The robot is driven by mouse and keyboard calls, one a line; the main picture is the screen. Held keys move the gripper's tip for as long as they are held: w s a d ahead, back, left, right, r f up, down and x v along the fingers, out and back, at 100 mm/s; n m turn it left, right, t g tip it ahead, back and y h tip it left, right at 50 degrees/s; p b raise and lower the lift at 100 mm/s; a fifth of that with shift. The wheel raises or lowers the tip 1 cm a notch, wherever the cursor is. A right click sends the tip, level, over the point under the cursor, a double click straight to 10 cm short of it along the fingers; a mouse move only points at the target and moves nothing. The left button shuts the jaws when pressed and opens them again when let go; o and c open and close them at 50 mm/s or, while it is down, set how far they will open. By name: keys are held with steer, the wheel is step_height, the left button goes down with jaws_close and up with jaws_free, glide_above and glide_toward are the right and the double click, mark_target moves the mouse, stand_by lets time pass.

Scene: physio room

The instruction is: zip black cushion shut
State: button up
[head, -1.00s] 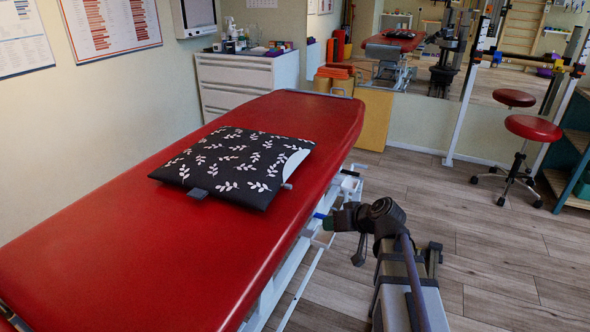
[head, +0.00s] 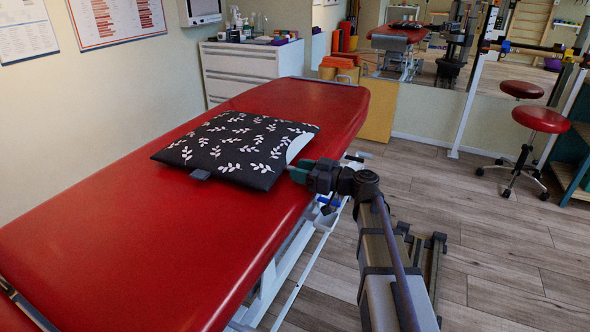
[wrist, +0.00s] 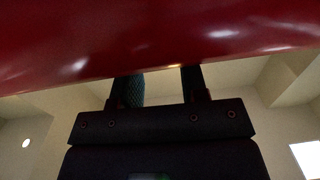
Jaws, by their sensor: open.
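The black cushion (head: 238,146) with white leaf prints lies flat on the red treatment table (head: 130,235). Its right end gapes and shows a white inside (head: 297,147). A grey tab (head: 200,174) sticks out of its near edge. My gripper (head: 296,173) is at the table's right edge, just right of the cushion's near right corner. It hides the spot by that corner, and I cannot tell whether it touches the cushion. In the wrist view, my gripper's two fingers (wrist: 160,82) are apart with nothing seen between them. The red table fills the top there; the cushion is not visible.
A white drawer cabinet (head: 250,70) with bottles stands behind the table. A red stool (head: 538,120) stands at the right, before a mirror (head: 440,70).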

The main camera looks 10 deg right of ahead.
steer(key=shift+x, duration=1)
jaws_close()
